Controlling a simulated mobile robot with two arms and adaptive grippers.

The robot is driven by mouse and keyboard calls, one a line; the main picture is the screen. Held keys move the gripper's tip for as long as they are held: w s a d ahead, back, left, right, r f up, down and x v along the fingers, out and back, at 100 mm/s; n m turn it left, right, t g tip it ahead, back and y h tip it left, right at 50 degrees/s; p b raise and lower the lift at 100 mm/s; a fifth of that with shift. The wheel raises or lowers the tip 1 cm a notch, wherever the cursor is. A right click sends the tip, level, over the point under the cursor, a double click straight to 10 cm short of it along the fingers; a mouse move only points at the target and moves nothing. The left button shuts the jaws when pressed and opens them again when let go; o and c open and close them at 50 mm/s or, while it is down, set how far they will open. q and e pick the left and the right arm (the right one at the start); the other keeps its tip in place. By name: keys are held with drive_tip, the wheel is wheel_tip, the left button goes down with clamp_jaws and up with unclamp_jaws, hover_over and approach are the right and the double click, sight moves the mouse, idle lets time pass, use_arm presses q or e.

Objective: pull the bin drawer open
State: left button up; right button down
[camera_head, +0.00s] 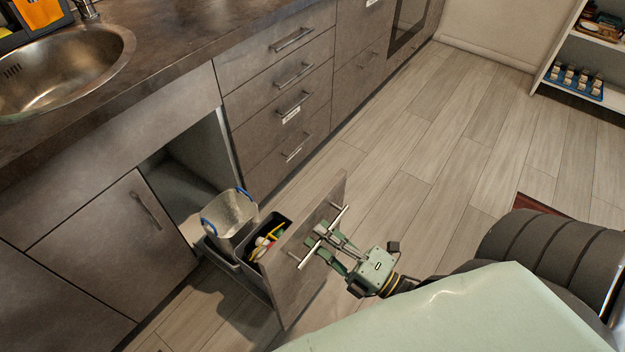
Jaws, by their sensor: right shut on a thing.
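The bin drawer (298,262) stands pulled out from the opening under the sink counter. Its grey front panel faces right and carries a metal bar handle (338,211). Behind the panel are a dark bin with colourful items (262,246) and a clear container with blue handles (231,215). My right gripper (325,240) is at the outer face of the panel, shut on the drawer handle. Its fingertips partly hide the middle of the handle. My left gripper is not in view.
A closed cabinet door (118,245) is left of the drawer opening. Closed drawers (288,118) stand beyond it. A sink (62,62) is set in the dark counter. Wooden floor (440,165) is clear to the right. A white shelf (590,65) stands at the far right.

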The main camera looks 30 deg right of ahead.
drive_tip(key=shift+s, duration=0.2)
drive_tip(key=c, duration=1.8)
unclamp_jaws()
drive_tip(key=shift+c, duration=0.2)
drive_tip(key=shift+d, duration=0.1)
drive_tip(key=v, duration=1.2)
